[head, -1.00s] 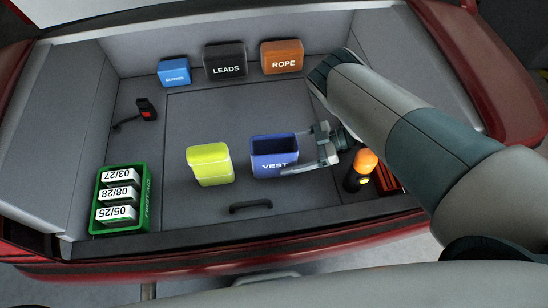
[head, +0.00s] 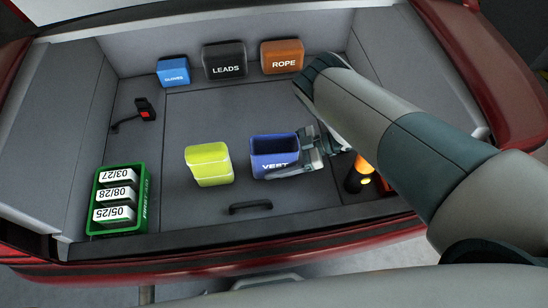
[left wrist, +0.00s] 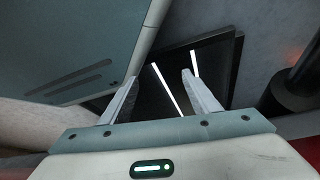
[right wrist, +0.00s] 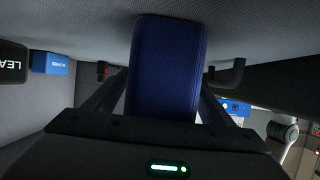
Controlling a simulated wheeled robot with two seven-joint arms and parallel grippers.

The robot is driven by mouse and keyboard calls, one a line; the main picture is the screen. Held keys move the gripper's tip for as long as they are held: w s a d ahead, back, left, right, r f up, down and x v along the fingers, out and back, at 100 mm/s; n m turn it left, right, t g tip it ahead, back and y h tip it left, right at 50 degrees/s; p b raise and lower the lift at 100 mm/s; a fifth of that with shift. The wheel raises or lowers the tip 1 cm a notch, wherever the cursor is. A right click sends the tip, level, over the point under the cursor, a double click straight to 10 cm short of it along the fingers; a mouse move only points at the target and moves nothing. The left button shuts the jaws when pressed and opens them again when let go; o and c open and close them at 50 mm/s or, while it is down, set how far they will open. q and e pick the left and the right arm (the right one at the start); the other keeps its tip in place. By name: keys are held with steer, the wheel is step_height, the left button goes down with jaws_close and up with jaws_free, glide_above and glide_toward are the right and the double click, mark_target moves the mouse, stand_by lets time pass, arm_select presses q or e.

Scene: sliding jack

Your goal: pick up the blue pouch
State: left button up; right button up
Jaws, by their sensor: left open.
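A dark blue open-topped container marked VEST (head: 272,166) stands upright on the trunk floor. It fills the middle of the right wrist view (right wrist: 166,70). A smaller, lighter blue pouch (head: 173,72) with a white label, reading GLOVES, stands at the back left; it also shows in the right wrist view (right wrist: 50,63). My right gripper (head: 303,152) is at the right end of the VEST container. Its fingers are spread on either side of it; contact is not clear. My left gripper (left wrist: 160,75) is open and empty in the left wrist view, outside the head view.
LEADS (head: 225,61) and ROPE (head: 281,57) pouches stand along the back wall. A yellow container (head: 208,165) is just left of VEST. A green crate (head: 119,200) holds labelled packs. An orange-topped flashlight (head: 360,175) stands right. A black floor handle (head: 250,207) lies in front.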

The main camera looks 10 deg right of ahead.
mark_target(274, 141)
steer(key=c, duration=1.1)
steer(key=shift+o, duration=0.2)
steer(key=shift+r+p, duration=0.3)
steer(key=shift+r, duration=0.05)
arm_select(q)
steer(key=s+a+g+y+p, duration=0.1)
steer(key=s+a+g+p, duration=0.4)
steer(key=s, duration=1)
arm_select(e)
step_height(274, 141, up, 8)
steer(key=shift+f+p, duration=0.25)
steer(key=shift+p, duration=0.6)
arm_select(q)
steer(key=shift+a+r+t+p, duration=0.2)
steer(key=shift+a+r+p, duration=0.15)
steer(key=shift+r, duration=0.45)
steer(key=shift+a+r+t+p, duration=0.2)
steer(key=shift+r+p, duration=0.25)
steer(key=shift+r, duration=0.3)
arm_select(e)
steer(key=shift+r, duration=0.9)
arm_select(q)
steer(key=shift+w+f, duration=0.1)
steer(key=shift+f, duration=0.05)
arm_select(e)
steer(key=shift+f, duration=0.15)
